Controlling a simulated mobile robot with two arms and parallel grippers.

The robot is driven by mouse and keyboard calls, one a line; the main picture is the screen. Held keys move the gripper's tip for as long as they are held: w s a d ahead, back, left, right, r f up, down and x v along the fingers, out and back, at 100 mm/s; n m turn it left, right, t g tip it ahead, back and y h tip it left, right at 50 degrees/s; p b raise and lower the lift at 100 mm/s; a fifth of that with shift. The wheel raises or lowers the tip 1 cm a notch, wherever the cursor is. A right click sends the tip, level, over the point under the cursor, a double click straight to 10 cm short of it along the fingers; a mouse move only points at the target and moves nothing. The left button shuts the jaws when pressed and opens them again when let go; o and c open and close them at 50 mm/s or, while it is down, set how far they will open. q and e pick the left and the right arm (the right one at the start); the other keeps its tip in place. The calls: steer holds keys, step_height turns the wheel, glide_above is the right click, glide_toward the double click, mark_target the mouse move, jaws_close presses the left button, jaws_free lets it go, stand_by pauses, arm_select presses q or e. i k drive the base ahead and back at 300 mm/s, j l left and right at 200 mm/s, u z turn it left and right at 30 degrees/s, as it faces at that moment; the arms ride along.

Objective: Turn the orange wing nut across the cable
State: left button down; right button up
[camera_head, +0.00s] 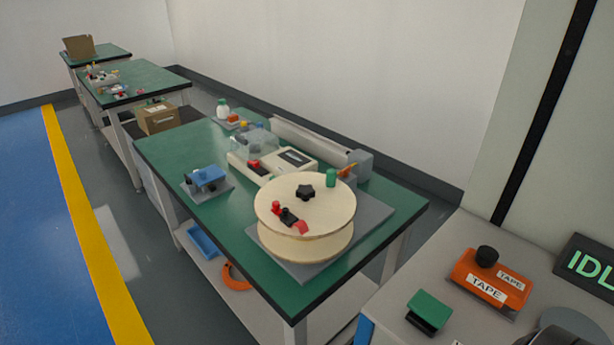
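A small orange part (348,171), which looks like the wing nut, sits by the grey block (361,164) at the near end of a long pale channel. It is too small for me to tell which way its wings point. No cable can be made out there. Neither of my grippers is in view.
A wooden spool (305,206) stands on a grey plate on the green table (255,250), with a green cylinder (331,178) beside it. A cream device (291,158) and a blue clamp (207,177) stand behind. At right is a grey bench (450,240) with an orange TAPE box (490,280).

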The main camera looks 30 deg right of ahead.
mark_target(344, 173)
steer(key=z, duration=1.25)
steer(key=j, duration=0.1)
